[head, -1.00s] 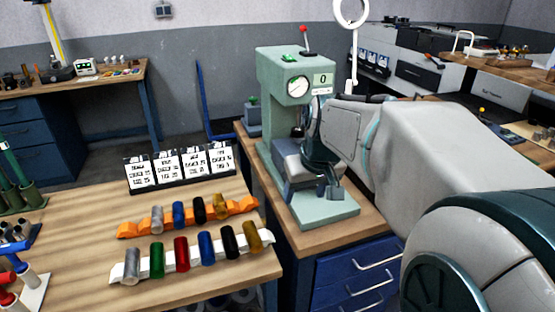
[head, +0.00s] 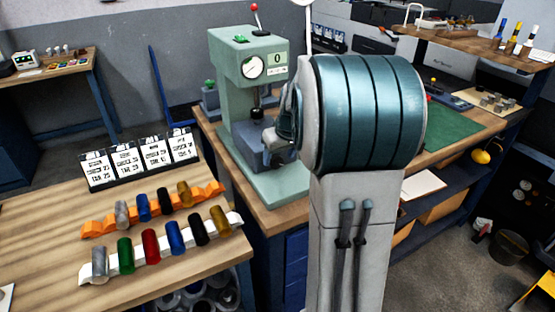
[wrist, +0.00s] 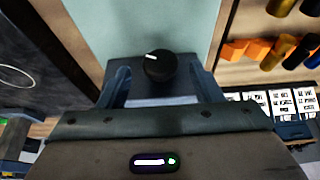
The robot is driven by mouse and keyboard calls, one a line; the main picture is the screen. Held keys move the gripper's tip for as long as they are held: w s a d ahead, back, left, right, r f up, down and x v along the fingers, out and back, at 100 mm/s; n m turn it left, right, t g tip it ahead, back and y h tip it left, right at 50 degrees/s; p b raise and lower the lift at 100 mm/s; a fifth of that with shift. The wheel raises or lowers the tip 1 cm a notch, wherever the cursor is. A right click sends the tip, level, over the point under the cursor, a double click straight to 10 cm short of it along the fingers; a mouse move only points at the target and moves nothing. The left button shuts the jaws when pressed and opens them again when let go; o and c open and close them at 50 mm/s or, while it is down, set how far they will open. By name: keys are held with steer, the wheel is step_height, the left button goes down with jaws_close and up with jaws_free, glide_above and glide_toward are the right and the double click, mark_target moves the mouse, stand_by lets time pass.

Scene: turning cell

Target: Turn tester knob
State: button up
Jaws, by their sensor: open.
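The pale green tester (head: 226,110), with a round dial and a display reading 0, stands on a wooden bench in the head view. A black round knob (wrist: 160,66) with a white mark shows in the wrist view, the mark towards its upper left. My gripper (wrist: 162,80) is open, one finger on each side of the knob with gaps visible. I cannot tell how deep the fingers reach around it.
A red-tipped lever (head: 255,8) tops the tester. On the left table, several coloured cylinders lie on an orange rack (head: 97,228) and a white rack (head: 90,277), with label cards (head: 124,160) behind. A green mat (head: 450,130) lies on the bench to the right.

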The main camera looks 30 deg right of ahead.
mark_target(279, 160)
steer(key=shift+x, duration=1.5)
steer(key=shift+c, duration=0.3)
steer(key=c, duration=0.9)
steer(key=shift+o, duration=0.2)
steer(key=shift+d+f+y+b, duration=0.25)
steer(key=shift+y+b, duration=0.25)
steer(key=shift+b, duration=0.4)
steer(key=shift+r+m+y+b, duration=0.2)
steer(key=shift+m+y+b, duration=0.1)
steer(key=shift+y+b, duration=0.65)
steer(key=o, duration=0.9)
